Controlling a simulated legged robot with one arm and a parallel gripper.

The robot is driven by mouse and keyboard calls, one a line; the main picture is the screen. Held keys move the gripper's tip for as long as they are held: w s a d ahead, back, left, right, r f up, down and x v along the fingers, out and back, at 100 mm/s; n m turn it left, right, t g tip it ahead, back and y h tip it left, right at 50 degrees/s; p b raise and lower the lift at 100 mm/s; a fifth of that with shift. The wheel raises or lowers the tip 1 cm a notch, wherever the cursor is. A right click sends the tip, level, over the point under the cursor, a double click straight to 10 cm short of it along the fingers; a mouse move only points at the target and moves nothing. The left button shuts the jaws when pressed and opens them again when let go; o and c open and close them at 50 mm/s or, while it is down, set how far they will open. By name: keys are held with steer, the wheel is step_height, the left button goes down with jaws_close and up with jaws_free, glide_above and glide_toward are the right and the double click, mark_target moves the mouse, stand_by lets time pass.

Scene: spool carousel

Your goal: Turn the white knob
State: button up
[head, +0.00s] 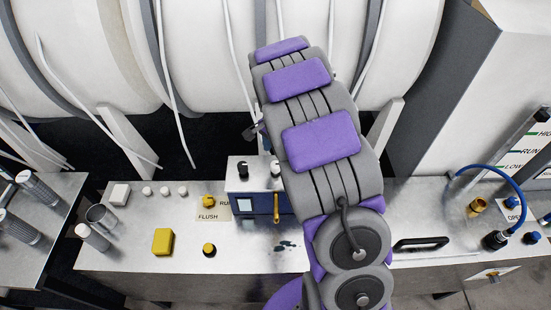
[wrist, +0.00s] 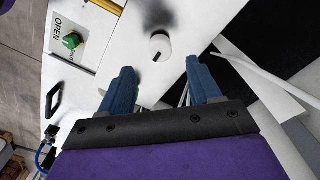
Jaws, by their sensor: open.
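The white knob (wrist: 160,47) shows in the wrist view, round, with a dark mark on its lower edge, on a pale panel (wrist: 132,25). My gripper (wrist: 162,78) is open, with its two blue fingers spread apart below the knob in the picture. The knob appears just beyond the fingertips, about midway between them. Nothing is between the fingers, and I cannot tell the exact gap in depth.
In the wrist view a green knob (wrist: 71,41) marked OPEN and a black handle (wrist: 54,101) lie left. The head view shows a blue box (head: 264,202) with a yellow lever, a yellow block (head: 163,241), and a blue hose (head: 505,172). Large white drums stand behind the bench.

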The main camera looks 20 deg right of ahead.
mark_target(274, 166)
step_height(274, 166, up, 10)
steer(key=shift+a+r, duration=0.2)
steer(key=shift+r, duration=0.05)
stand_by(0.5)
steer(key=s+a+f+n+b, duration=0.2)
steer(key=s+a+n+b, duration=0.1)
steer(key=s, duration=0.9)
steer(key=s+a+f+n+g+b, duration=0.1)
steer(key=s+a+f+n+b, duration=0.2)
steer(key=s, duration=0.9)
steer(key=s+a+f+n+b, duration=0.2)
steer(key=s+a+n+b, duration=0.2)
steer(key=s+n, duration=0.3)
steer(key=s, duration=0.5)
steer(key=shift+a+f+n+g, duration=0.2)
steer(key=shift+f+n+g, duration=0.05)
steer(key=shift+n+g, duration=0.15)
